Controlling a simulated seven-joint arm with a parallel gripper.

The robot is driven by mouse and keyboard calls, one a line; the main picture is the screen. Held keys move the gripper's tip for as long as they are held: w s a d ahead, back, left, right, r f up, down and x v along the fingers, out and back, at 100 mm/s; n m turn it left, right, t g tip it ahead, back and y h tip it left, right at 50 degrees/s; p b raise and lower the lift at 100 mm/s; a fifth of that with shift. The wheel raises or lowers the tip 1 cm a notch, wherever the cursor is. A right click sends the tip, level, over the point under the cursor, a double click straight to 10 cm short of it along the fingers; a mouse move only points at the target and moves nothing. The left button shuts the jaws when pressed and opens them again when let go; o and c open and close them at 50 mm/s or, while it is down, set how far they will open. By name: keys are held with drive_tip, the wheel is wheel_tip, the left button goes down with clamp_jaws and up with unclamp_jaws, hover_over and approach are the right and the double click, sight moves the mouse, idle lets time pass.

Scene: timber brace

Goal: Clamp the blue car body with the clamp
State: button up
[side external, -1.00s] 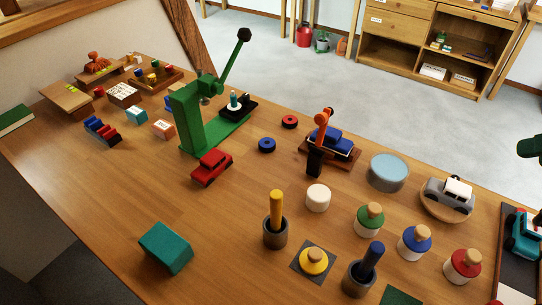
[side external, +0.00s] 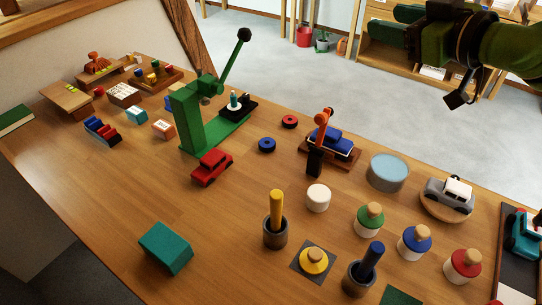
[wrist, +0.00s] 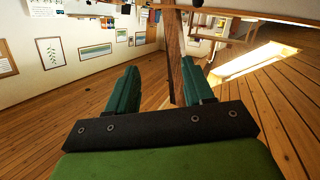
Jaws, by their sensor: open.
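The blue car body (side external: 336,139) lies on a brown wooden board (side external: 348,162) right of the table's middle in the side view. The clamp (side external: 315,162) stands at its near left side, with a black lower part and an upright orange arm (side external: 323,120) bent at the top. I cannot tell whether the clamp presses on the car body. My gripper (side external: 388,26) is high at the upper right, beyond and above the table, well apart from the clamp. In the wrist view its two teal fingers (wrist: 160,75) are spread with nothing between them.
A green press (side external: 190,120) with a tall lever stands left of the clamp. A light-blue round tin (side external: 388,173) and a grey car (side external: 448,195) stand to its right. A white cylinder (side external: 318,199) and several knobbed pieces stand in front.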

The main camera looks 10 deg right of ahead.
sight(322, 123)
drive_tip(key=a+f+n+t+h, duration=0.3)
drive_tip(key=a+f+n+h, duration=0.2)
drive_tip(key=a+f+h, duration=0.3)
drive_tip(key=shift+y, duration=0.5)
drive_tip(key=f, duration=1.3)
drive_tip(key=shift+w+a+f, duration=0.2)
drive_tip(key=shift+w+f, duration=0.05)
drive_tip(key=shift+f, duration=0.15)
drive_tip(key=shift+w+f, duration=0.15)
drive_tip(key=shift+w, duration=0.05)
drive_tip(key=w, duration=0.7)
drive_tip(key=shift+d, duration=0.4)
clamp_jaws()
